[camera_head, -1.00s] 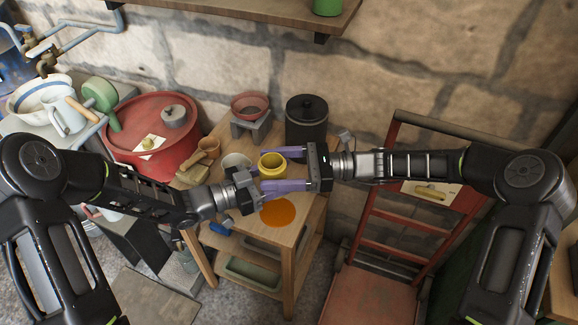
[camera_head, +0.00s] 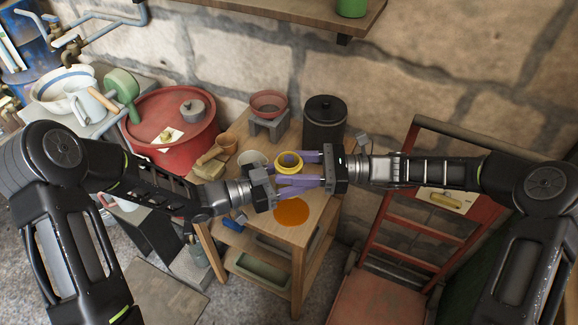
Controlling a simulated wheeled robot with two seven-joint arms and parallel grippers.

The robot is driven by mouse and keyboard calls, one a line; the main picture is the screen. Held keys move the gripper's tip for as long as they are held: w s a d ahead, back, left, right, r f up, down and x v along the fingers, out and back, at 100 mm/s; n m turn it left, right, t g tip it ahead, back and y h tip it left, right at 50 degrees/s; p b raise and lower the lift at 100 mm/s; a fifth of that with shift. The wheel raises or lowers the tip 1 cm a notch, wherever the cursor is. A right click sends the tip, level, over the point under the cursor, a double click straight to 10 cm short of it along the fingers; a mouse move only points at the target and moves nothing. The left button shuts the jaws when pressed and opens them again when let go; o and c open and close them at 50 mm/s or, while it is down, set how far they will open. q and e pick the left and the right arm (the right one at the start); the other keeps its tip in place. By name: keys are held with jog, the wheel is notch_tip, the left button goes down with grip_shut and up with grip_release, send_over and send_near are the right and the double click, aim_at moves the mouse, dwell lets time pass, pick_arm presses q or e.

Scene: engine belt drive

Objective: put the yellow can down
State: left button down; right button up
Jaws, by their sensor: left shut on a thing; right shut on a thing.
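The yellow can (camera_head: 289,168) is upright over the wooden table, behind a flat orange disc (camera_head: 292,212). My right gripper (camera_head: 300,169) reaches in from the right, its purple fingers closed on the can's sides. My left gripper (camera_head: 279,182) comes in from the left, with its fingers against the can's near left side. They partly hide the can's lower part, so I cannot tell whether its base touches the table.
A whitish cup (camera_head: 252,159) stands just left of the can. A black canister (camera_head: 324,122) and a red bowl (camera_head: 268,102) on a grey stand are behind.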

jog(key=c, duration=0.3)
pick_arm(q)
jog(key=shift+c, duration=2.2)
grip_release()
pick_arm(e)
grip_shut()
pick_arm(q)
jog(key=shift+a, duration=0.1)
jog(key=v, duration=1.1)
jog(key=shift+s+a, duration=0.25)
jog(key=shift+a, duration=0.1)
jog(key=shift+d, duration=0.1)
